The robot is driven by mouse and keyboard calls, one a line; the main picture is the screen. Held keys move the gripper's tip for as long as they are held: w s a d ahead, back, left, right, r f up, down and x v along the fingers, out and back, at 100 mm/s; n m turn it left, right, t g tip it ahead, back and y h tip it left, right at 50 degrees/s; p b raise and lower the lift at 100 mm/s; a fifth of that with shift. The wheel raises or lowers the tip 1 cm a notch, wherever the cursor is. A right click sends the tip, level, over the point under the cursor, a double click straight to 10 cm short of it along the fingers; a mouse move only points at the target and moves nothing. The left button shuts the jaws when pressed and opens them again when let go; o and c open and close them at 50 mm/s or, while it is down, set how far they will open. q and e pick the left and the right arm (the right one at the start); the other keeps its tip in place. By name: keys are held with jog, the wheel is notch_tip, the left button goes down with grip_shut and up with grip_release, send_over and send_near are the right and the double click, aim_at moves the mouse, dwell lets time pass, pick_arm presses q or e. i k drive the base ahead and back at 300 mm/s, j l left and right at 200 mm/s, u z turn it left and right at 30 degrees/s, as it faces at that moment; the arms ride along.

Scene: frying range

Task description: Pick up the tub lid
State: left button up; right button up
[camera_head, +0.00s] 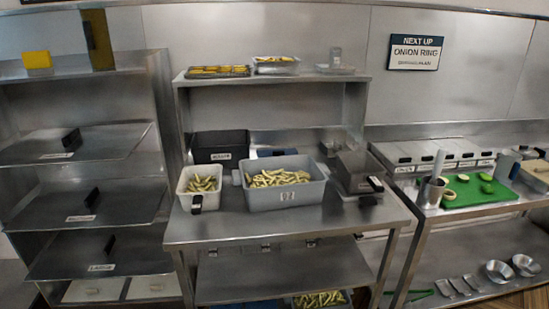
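A large grey tub (285,194) of pale green-yellow sticks, marked with a white label, stands uncovered on the middle steel table. I cannot tell for sure which thing is the tub lid. A flat blue piece (272,153) shows just behind the tub, mostly hidden by it. Two pale lids with handles show at the bottom left, one on the left (94,291) and one on the right (153,287). Neither of my grippers is in view.
A white container (200,187) stands left of the tub, with a black bin (220,147) behind. A dark grey container (359,172) stands to the right. The front of the table (285,226) is clear. A green board (470,191) lies on the right counter.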

aim_at(281, 152)
jog(key=i+l+z, duration=0.25)
jog(key=i, duration=0.7)
jog(key=i+j+z, duration=0.15)
jog(key=i+z, duration=0.15)
jog(key=i, duration=0.7)
